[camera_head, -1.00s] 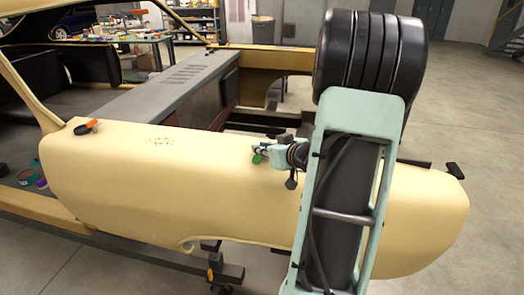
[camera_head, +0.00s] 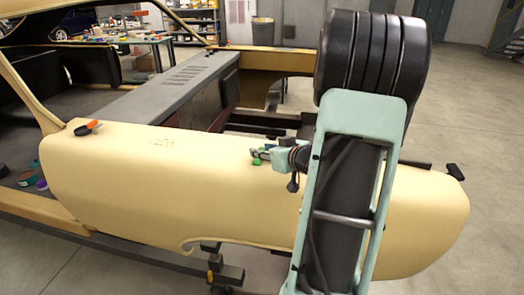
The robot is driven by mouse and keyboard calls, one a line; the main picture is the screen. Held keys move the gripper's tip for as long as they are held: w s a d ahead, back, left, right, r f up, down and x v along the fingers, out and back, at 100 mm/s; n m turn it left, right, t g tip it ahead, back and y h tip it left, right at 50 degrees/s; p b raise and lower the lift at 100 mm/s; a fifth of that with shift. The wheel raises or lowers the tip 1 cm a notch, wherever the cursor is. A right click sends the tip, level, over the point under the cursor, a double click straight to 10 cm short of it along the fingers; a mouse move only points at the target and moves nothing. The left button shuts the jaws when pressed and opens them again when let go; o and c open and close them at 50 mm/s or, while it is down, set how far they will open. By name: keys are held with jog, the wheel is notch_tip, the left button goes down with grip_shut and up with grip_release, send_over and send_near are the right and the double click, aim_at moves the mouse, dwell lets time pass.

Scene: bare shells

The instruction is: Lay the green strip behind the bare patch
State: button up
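The bare patch (camera_head: 162,143) is a small speckled, reddish mark on the upper left of the cream body panel (camera_head: 130,190). My gripper (camera_head: 258,156) is low over the top of the panel, well to the right of the patch, with its fingers towards the left. Green shows just below the fingertips, seemingly the green strip (camera_head: 257,163), and again further right under the gripper. The gripper hides the part between. The fingers are too small to tell whether they are open or shut, or whether they touch the strip.
An orange-and-black tool (camera_head: 88,127) lies at the panel's upper left corner. Small round tins (camera_head: 27,178) stand on the dark floor inside the shell. The panel between patch and gripper is clear. Dark frame bars (camera_head: 270,130) lie behind the panel.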

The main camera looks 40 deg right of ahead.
jog(key=v, duration=1.1)
jog(key=shift+s+p, duration=0.15)
jog(key=shift+p, duration=0.2)
